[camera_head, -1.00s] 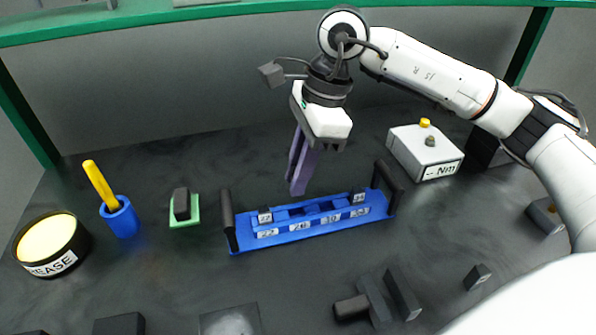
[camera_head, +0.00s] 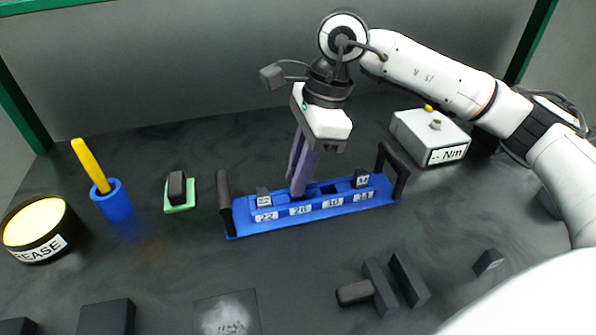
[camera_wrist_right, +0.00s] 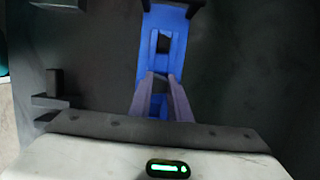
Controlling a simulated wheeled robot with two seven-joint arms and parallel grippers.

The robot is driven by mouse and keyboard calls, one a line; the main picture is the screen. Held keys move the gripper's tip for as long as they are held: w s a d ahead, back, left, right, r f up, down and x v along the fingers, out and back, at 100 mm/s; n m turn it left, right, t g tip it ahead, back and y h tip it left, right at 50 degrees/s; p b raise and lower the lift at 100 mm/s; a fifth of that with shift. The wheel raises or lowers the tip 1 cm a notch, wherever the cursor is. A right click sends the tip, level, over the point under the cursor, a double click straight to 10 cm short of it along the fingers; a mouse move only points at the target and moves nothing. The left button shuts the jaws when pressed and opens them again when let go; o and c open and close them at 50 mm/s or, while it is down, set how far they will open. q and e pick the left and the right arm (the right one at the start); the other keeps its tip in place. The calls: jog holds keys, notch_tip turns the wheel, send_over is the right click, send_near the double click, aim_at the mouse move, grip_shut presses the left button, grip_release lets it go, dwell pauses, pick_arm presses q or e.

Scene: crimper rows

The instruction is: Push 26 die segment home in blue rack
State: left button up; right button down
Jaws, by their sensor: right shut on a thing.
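The blue rack (camera_head: 310,216) lies on the dark table with black end handles; it also shows in the wrist view (camera_wrist_right: 178,55). Its front labels read 22, 26, 30 and one I cannot read clearly. The slot behind 30 looks empty. My right gripper (camera_head: 298,190) points down at the slot behind label 26, its purple fingers shut on the 26 die segment (camera_head: 298,195), which is mostly hidden. How deep it sits, I cannot tell. My left gripper is out of view.
A grease tin (camera_head: 38,232), a blue cup with a yellow handle (camera_head: 112,205) and a green pad with a black block (camera_head: 178,193) stand left. A torque box (camera_head: 428,138) is behind right. Black fixtures (camera_head: 385,283) lie in front. The table around the rack is mostly clear.

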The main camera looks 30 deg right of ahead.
dwell(0.7)
jog(key=shift+b, duration=0.4)
dwell(0.6)
jog(key=shift+f+b, duration=1)
jog(key=shift+f, duration=0.15)
jog(key=c, duration=1.6)
grip_release()
jog(key=shift+c, duration=0.2)
jog(key=shift+o, duration=0.4)
